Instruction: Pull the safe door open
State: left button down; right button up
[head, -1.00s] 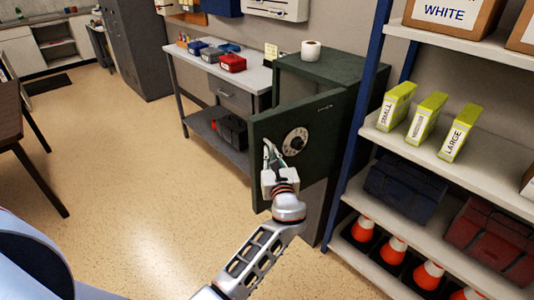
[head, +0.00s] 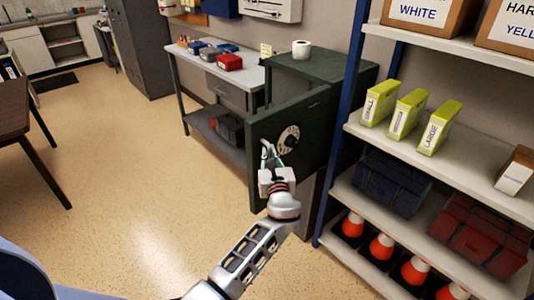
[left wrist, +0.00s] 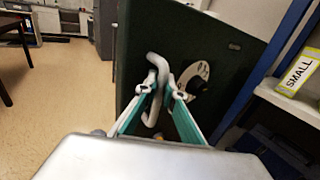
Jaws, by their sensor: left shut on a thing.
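The safe (head: 340,68) is a dark green cabinet beside the workbench. Its door (head: 310,118) stands ajar, its free left edge swung out towards me. The door bears a round white dial (head: 289,138), which also shows in the left wrist view (left wrist: 203,72). My left gripper (head: 266,152) is at the door's front, below and left of the dial. In the left wrist view its two fingers (left wrist: 163,92) are closed around the curved, light grey door handle (left wrist: 154,68). The safe's inside is mostly hidden by the door. My right gripper is not in view.
A blue-posted shelf unit (head: 440,151) with yellow boxes, toolboxes and orange cones stands close on the right. A workbench (head: 240,76) adjoins the safe on the left. The floor (head: 150,190) left of the door is clear.

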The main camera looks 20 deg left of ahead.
pick_arm(q)
jog(key=shift+s+f, duration=0.1)
jog(key=shift+f, duration=0.05)
dwell(0.3)
jog(key=c, duration=2.2)
grip_release()
jog(key=shift+o, duration=0.2)
